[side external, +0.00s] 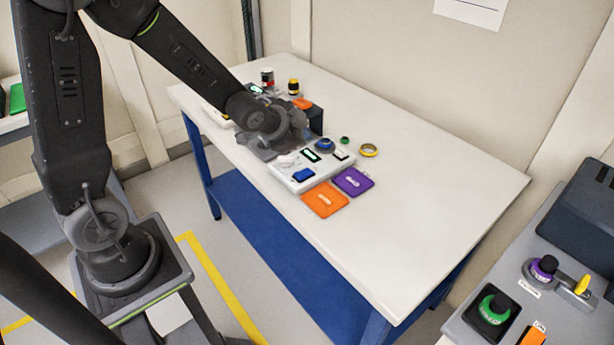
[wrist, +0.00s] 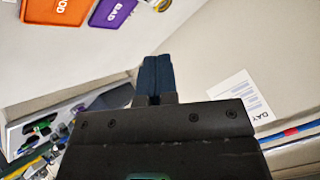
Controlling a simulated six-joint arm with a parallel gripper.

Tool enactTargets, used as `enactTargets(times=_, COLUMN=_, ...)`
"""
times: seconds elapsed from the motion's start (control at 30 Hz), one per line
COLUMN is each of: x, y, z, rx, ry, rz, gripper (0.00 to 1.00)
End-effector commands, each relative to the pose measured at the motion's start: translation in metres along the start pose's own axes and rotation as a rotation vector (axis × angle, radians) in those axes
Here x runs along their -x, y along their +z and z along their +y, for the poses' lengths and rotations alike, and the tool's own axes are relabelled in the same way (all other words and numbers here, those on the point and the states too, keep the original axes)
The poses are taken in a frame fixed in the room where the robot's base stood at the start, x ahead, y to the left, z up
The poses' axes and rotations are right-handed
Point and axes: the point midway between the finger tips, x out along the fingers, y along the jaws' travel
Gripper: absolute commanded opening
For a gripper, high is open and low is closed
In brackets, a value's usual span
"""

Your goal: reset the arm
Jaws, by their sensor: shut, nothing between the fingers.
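My arm reaches over the white table (side external: 430,200) in the side external view, with its wrist low above the items at the table's left part. In the wrist view my gripper (wrist: 158,62) has its two dark fingers together, with nothing between them. The fingertips are hard to make out in the side external view. An orange pad (side external: 325,199) and a purple pad (side external: 353,181) lie flat on the table. They also show at the top of the wrist view, the orange pad (wrist: 57,14) left of the purple pad (wrist: 113,11), apart from the fingers.
A white panel (side external: 304,177) with small blocks lies beside the pads. The table's right half is clear. A console (side external: 563,300) with knobs stands at the lower right.

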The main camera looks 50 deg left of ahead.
Motion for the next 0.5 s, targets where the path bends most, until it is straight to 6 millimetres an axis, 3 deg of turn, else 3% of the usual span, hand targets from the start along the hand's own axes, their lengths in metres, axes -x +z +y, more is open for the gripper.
enactTargets(times=0.1, x=0.048, y=-0.015, z=0.000, rx=0.102, ry=0.021, rz=-0.047, gripper=0.00)
enactTargets(times=0.23, x=0.099, y=-0.020, z=0.008, rx=0.225, ry=0.056, rz=-0.112, gripper=0.00)
enactTargets(times=0.5, x=0.202, y=-0.007, z=0.041, rx=0.462, ry=0.142, rz=-0.244, gripper=0.00)
